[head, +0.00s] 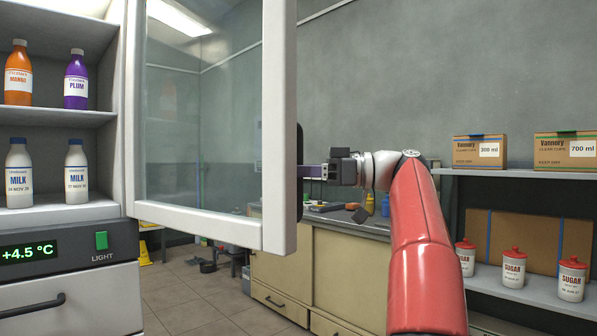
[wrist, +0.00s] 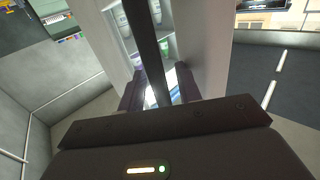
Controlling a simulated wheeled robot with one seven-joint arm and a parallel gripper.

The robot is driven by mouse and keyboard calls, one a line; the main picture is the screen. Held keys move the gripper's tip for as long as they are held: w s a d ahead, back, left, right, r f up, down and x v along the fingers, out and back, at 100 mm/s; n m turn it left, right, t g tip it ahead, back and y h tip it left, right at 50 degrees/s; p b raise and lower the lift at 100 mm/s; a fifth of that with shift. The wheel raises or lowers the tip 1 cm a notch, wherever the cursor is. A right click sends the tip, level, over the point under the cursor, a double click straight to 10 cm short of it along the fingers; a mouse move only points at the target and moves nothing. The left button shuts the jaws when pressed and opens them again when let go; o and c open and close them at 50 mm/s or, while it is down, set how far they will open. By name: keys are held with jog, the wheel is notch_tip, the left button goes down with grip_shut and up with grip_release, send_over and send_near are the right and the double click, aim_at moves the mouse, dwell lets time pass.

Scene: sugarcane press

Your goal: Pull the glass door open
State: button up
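The glass door (head: 203,130) in its white frame stands swung out from the cabinet's right side, in the head view. Its dark handle (head: 299,172) shows only in part behind the outer frame edge. My gripper (head: 312,172) reaches the handle from the right, its fingertips partly hidden by the frame. In the wrist view the handle is a long dark bar (wrist: 146,42) running between the two fingers of my gripper (wrist: 159,88). The fingers stand apart, with light gaps visible beside the bar, so they look open around it.
The open cabinet holds mango, plum and milk bottles (head: 76,170) on its shelves (head: 62,118). A beige workbench (head: 340,262) stands behind the door and my arm. Cardboard boxes (head: 478,152) and sugar jars (head: 514,268) sit on shelves at right. Tiled floor (head: 185,285) shows beneath the door.

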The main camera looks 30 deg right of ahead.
jog(key=p+v, duration=0.1)
jog(key=v, duration=0.7)
jog(key=shift+a, duration=0.1)
dwell(0.5)
